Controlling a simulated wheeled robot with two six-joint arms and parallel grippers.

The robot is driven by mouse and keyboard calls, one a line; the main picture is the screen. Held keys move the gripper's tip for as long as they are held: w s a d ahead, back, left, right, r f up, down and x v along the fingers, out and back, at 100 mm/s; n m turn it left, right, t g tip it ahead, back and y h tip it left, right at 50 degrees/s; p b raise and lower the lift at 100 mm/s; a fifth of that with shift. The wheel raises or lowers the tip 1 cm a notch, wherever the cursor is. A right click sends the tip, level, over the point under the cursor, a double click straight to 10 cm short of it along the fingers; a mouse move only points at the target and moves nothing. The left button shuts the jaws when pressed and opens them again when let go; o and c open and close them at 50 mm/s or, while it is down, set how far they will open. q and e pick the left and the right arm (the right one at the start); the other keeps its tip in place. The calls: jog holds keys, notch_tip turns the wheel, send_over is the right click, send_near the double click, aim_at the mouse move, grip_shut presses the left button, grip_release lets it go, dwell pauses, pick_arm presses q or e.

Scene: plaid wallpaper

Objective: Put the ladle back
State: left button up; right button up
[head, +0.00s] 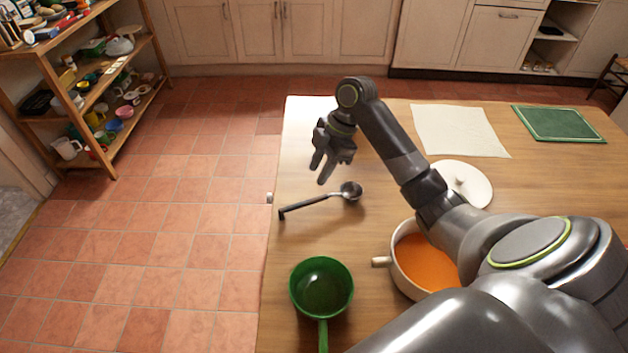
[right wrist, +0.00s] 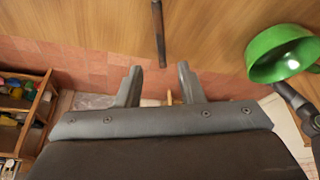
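A ladle (head: 314,203) with a dark handle and a metal bowl lies on the wooden table, its handle end near the table's left edge. Its dark handle also shows in the right wrist view (right wrist: 158,36), ahead of the fingers. My right gripper (head: 326,171) is above the table, just behind the ladle in the head view, apart from it. Its two fingers (right wrist: 160,76) are spread, with nothing between them. A light-coloured pot (head: 381,262) with orange soup (head: 425,264) stands to the right, partly hidden by my right arm. My left gripper is out of view.
A green pan (head: 321,285) stands at the table's front left; it also shows in the right wrist view (right wrist: 262,62). A white lid (head: 475,188), a pale cloth (head: 458,130) and a green board (head: 558,123) lie on the table (head: 300,165). A loaded shelf (head: 110,75) stands left.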

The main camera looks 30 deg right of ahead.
jog(key=v, duration=0.7)
dwell(0.4)
